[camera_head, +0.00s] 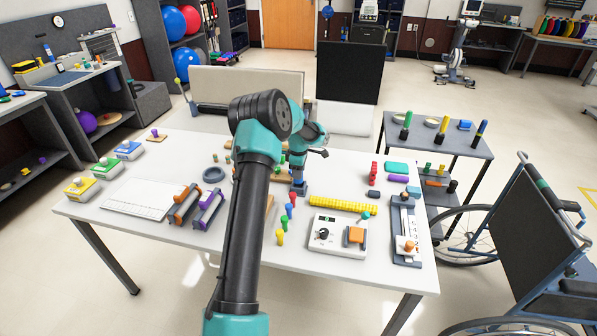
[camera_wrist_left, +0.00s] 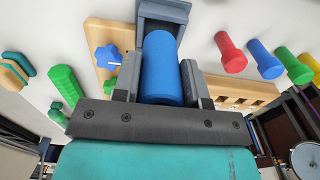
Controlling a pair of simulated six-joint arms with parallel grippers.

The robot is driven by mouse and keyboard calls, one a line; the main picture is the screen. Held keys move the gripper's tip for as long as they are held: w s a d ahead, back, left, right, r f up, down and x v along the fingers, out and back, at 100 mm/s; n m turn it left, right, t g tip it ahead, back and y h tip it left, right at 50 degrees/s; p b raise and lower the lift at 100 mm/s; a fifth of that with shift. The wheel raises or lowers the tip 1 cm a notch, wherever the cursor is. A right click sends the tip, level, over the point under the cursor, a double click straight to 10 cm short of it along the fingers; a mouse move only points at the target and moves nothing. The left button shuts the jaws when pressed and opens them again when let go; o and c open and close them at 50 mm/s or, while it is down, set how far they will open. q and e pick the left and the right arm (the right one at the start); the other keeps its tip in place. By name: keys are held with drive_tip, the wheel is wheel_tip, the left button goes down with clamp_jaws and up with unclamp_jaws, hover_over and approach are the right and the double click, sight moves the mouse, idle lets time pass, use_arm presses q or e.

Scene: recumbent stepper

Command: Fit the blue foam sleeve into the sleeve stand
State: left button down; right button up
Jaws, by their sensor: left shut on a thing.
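The blue foam sleeve (camera_wrist_left: 160,70) is a smooth blue cylinder. In the left wrist view my left gripper (camera_wrist_left: 160,85) is shut on it, with a grey finger on each side. In the head view that gripper (camera_head: 299,166) points down at the middle of the table, and a bit of blue shows below it. A grey-blue bracket (camera_wrist_left: 164,11), which looks like the sleeve stand, is just past the sleeve's far end in the wrist view. I cannot tell whether the sleeve touches it or is inside it. My right gripper is not in view.
A wooden board (camera_wrist_left: 101,35) with a blue star knob lies beside the bracket. Red, blue and green pegs (camera_head: 282,237) stand in front of the gripper. A yellow ridged bar (camera_head: 343,205) and a dial box (camera_head: 337,236) are to the right. My arm hides part of the table.

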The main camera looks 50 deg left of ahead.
use_arm(q)
drive_tip(key=shift+f, duration=2.1)
idle(2.6)
idle(0.5)
drive_tip(key=c, duration=0.6)
unclamp_jaws()
drive_tip(key=shift+r, duration=3)
drive_tip(key=shift+r, duration=0.1)
